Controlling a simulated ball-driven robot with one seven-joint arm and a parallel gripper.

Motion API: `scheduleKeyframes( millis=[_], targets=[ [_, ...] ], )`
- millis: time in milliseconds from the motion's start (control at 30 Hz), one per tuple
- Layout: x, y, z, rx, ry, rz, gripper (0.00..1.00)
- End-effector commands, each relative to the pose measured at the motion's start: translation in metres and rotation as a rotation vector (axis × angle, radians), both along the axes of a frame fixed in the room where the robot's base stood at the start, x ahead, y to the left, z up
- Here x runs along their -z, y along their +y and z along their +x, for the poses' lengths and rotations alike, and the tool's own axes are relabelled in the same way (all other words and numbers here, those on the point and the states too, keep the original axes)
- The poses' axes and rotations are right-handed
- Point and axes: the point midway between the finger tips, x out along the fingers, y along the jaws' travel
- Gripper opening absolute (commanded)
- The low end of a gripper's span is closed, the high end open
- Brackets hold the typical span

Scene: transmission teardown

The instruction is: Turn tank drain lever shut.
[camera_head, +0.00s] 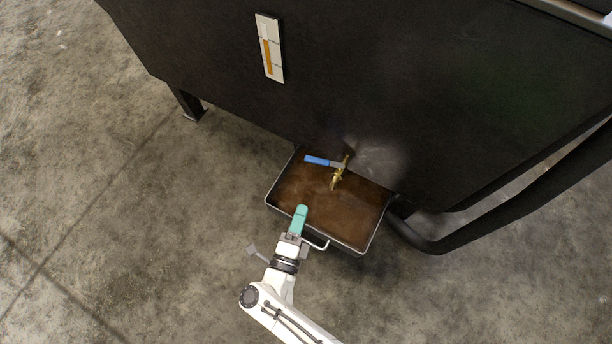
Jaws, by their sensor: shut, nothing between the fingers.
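The drain lever (318,161) has a blue handle and points left, crosswise to the brass valve body (339,174) below the dark tank (370,90). The valve's spout hangs over a tray of brown liquid. My gripper (301,211), with teal fingers, is shut and empty. In the picture it lies over the tray's front edge, below and a little left of the lever, apart from it. Its height above the tray is hard to tell.
The metal drain tray (357,248) sits under the valve, with a wire handle at its front. A level gauge (270,48) is on the tank's face. A black curved bar (500,215) runs at the right. The concrete floor at the left is clear.

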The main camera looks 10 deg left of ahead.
Motion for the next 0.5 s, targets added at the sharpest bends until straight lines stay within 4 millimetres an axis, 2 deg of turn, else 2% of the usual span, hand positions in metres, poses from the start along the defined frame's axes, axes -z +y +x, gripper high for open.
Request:
scheduleKeyframes(
  millis=[100,200,367,500],
  targets=[
    [-0.003,-0.004,-0.012,-0.049,0.009,0.004,0.0],
    [0.0,-0.004,-0.009,-0.06,0.01,0.005,0.0],
    [0.0,-0.006,0.013,-0.057,0.007,0.006,0.0],
    [0.001,-0.009,0.04,-0.056,0.009,0.005,0.0]
  ],
)
